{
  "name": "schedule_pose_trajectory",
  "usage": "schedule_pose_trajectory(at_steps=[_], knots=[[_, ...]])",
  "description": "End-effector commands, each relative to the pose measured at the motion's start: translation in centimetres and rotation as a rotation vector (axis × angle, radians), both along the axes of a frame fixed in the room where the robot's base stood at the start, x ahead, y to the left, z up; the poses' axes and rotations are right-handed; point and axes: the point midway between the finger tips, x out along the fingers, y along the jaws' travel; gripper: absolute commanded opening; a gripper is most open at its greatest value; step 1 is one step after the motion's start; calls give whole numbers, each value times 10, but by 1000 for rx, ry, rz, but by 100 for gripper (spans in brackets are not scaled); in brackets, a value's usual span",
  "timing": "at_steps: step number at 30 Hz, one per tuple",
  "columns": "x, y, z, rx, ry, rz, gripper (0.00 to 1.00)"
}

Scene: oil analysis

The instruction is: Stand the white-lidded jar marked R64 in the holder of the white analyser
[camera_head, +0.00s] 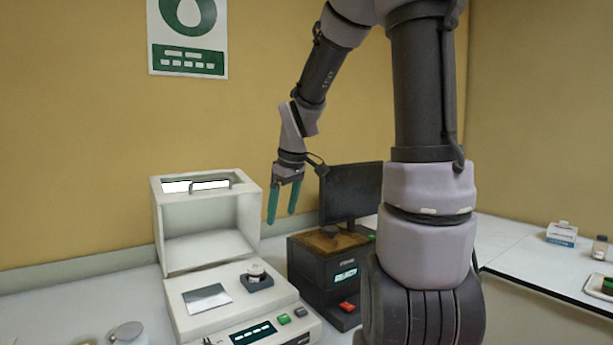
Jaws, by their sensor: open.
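The white analyser (178,292) stands on the bench at the lower left with its cover raised. Its small dark holder (258,285) is on the right part of its top deck. A small jar with a pale lid (257,269) stands upright in the holder; its mark is too small to read. My gripper (281,218) is open and empty, its teal fingers pointing down. In the picture it is above and slightly right of the jar, apart from it.
A dark instrument (318,270) with a brown top stands right of the analyser, in front of a black monitor (350,193). A metal-topped item (127,332) is at the lower left. A side bench at the right holds a small box (562,234), a bottle (600,248) and a tray (592,287).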

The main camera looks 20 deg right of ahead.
Motion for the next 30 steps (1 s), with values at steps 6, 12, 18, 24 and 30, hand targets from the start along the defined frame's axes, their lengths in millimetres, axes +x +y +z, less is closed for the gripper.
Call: schedule_pose_trajectory(at_steps=[6,12,18,24,30], knots=[[-61,0,63,80,-115,-365,87],[-117,-2,103,279,-191,-656,87],[-151,-4,118,444,-201,-814,87],[-159,-5,120,485,-195,-853,87],[-158,-5,120,484,-196,-853,87]])
